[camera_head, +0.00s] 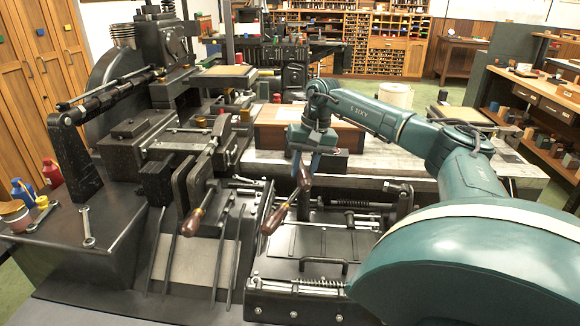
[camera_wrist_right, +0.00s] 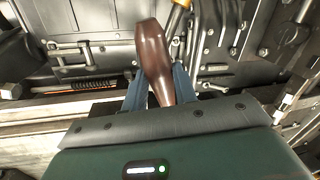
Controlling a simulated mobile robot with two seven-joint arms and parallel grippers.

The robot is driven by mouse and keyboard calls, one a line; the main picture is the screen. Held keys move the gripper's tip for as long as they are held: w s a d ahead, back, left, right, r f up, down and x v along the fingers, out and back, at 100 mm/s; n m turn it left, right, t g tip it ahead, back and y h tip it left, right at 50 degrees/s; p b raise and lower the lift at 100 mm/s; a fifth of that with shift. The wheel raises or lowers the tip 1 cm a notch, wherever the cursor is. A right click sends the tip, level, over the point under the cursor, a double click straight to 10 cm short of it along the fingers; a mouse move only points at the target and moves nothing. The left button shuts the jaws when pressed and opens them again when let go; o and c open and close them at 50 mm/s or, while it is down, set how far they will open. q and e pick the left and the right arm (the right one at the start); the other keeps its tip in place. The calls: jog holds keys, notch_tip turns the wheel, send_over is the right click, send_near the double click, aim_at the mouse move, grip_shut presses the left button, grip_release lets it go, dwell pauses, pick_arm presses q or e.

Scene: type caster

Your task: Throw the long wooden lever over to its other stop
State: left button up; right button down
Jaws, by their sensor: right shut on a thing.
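My right gripper (camera_head: 306,162) comes in from the right above the machine, pointing down. It is shut on a brown wooden lever handle (camera_head: 304,181). In the right wrist view the glossy handle (camera_wrist_right: 153,52) stands between the blue fingers (camera_wrist_right: 160,90), its rounded end reaching beyond them. Two other brown wooden handles show on the machine, one at the centre (camera_head: 274,219) and one further left (camera_head: 193,222). My left gripper is not in view.
The dark metal type caster (camera_head: 150,150) fills the left and middle, with rods and bolts close around the handle. A spring (camera_head: 352,203) and a plate with a bar handle (camera_head: 323,262) lie below right.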

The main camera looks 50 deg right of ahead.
jog(key=shift+s+d, duration=0.1)
jog(key=shift+d, duration=0.15)
jog(key=c, duration=1.1)
grip_release()
jog(key=shift+s, duration=0.1)
jog(key=shift+r, duration=0.1)
jog(key=shift+r, duration=0.25)
notch_tip(320, 180, up, 12)
jog(key=s+d+p, duration=0.1)
jog(key=d, duration=0.1)
jog(key=shift+s+r, duration=0.15)
jog(key=shift+s, duration=0.15)
